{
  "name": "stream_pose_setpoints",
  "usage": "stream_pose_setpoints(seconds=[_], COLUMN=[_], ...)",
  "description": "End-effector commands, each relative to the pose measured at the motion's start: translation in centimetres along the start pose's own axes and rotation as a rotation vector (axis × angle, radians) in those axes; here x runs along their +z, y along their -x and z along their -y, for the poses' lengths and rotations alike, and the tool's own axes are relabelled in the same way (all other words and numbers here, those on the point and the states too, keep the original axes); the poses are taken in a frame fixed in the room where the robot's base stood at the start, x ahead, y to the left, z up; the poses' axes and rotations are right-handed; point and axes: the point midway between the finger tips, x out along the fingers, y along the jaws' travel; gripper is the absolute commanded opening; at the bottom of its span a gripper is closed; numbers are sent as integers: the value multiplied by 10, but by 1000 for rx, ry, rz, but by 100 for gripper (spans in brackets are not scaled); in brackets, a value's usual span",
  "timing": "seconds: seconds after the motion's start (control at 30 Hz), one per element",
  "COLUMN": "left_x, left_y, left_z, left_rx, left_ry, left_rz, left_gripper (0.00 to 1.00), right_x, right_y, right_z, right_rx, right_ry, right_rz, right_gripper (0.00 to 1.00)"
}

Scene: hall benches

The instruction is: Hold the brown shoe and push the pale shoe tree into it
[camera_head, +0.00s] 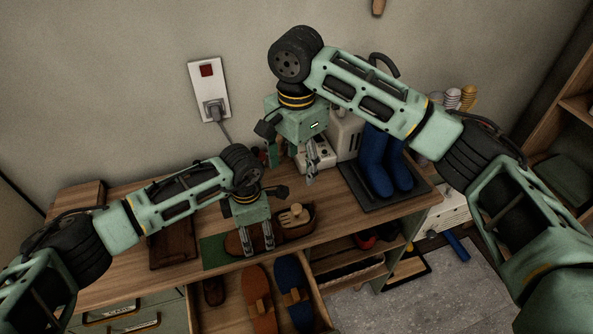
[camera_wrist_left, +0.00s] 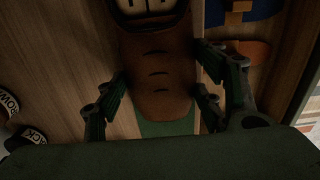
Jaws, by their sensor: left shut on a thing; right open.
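The brown shoe (camera_head: 296,232) lies on the bench, partly on a green mat (camera_head: 213,247), with its toe to the left. My left gripper (camera_head: 258,245) is shut on its front part from above. In the left wrist view the brown shoe (camera_wrist_left: 160,85) runs between the two fingers of my left gripper (camera_wrist_left: 160,100). The pale shoe tree (camera_head: 293,214) shows in the shoe's opening, its upper part standing above the rim; how deep it sits is hidden. My right gripper (camera_head: 312,165) is open and empty, above and behind the shoe, near a white machine.
Blue boots (camera_head: 382,170) stand on a black tray (camera_head: 385,200) to the right. The white machine (camera_head: 318,154) is at the back. An open drawer in front holds an orange sole (camera_head: 259,285) and a blue one (camera_head: 289,277). A dark brown board (camera_head: 170,250) lies left of the mat.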

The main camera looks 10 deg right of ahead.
Motion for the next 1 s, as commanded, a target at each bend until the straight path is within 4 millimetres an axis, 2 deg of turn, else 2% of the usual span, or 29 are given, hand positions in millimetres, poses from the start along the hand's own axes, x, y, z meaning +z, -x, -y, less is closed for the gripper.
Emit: stream_pose_setpoints(seconds=[0.33,0.37,0.6,1.0], left_x=[0,0,0,0], left_y=[-1,-1,-1,5], left_z=[1,1,1,0], left_rx=[-3,-3,-2,1], left_ry=[0,0,0,0], left_rz=[0,0,0,0], left_gripper=[37,65,85,85], right_x=[0,0,0,0], right_y=[1,1,1,1], right_z=[0,0,0,0], right_rx=[0,0,0,0], right_ry=[0,0,0,0], right_rz=[0,0,0,0], right_gripper=[58,58,58,58])
